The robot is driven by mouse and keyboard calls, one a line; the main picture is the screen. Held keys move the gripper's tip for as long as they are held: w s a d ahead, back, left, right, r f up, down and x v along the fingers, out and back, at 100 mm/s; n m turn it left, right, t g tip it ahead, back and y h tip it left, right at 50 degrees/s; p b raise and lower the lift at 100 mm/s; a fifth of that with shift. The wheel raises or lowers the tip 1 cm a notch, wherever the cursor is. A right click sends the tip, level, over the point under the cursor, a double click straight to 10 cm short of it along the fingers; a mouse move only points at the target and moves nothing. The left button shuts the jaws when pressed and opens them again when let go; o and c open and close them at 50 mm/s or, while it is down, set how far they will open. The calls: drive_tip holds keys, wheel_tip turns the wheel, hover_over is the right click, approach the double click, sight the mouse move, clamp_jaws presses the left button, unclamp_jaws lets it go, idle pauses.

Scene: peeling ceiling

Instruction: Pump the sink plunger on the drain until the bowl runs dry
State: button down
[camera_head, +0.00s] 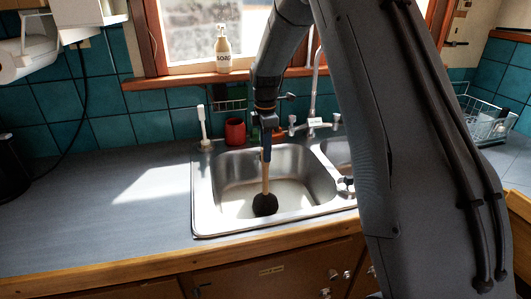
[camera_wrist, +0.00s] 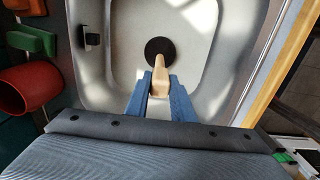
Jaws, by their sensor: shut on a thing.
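The sink plunger has a pale wooden handle (camera_head: 265,178) and a dark rubber cup (camera_head: 265,204). It stands nearly upright in the left bowl (camera_head: 231,200) of the steel double sink. My gripper (camera_head: 265,152) is shut on the upper part of the handle. In the wrist view, the blue fingers (camera_wrist: 160,98) close on the handle (camera_wrist: 160,75), and the dark cup (camera_wrist: 160,50) is beyond it on the bowl floor. The drain is not visible; whether the cup covers it I cannot tell. The bowl floor looks pale, and I cannot make out the water level.
A red cup (camera_head: 235,132) and a white-handled brush (camera_head: 202,122) stand behind the bowl. The faucet (camera_head: 312,105) rises behind the sink. A soap bottle (camera_head: 223,48) is on the windowsill. A wire dish rack (camera_head: 485,120) is at right. The left counter (camera_head: 110,215) is clear.

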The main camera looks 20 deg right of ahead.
drive_tip(key=shift+f, duration=0.15)
idle(0.3)
drive_tip(key=shift+f+b, duration=0.45)
drive_tip(key=shift+f, duration=0.4)
drive_tip(key=shift+r+p, duration=0.65)
drive_tip(key=shift+r, duration=0.4)
drive_tip(key=shift+f, duration=0.15)
drive_tip(key=shift+f+b, duration=0.45)
drive_tip(key=shift+f, duration=0.4)
drive_tip(key=shift+r, duration=0.15)
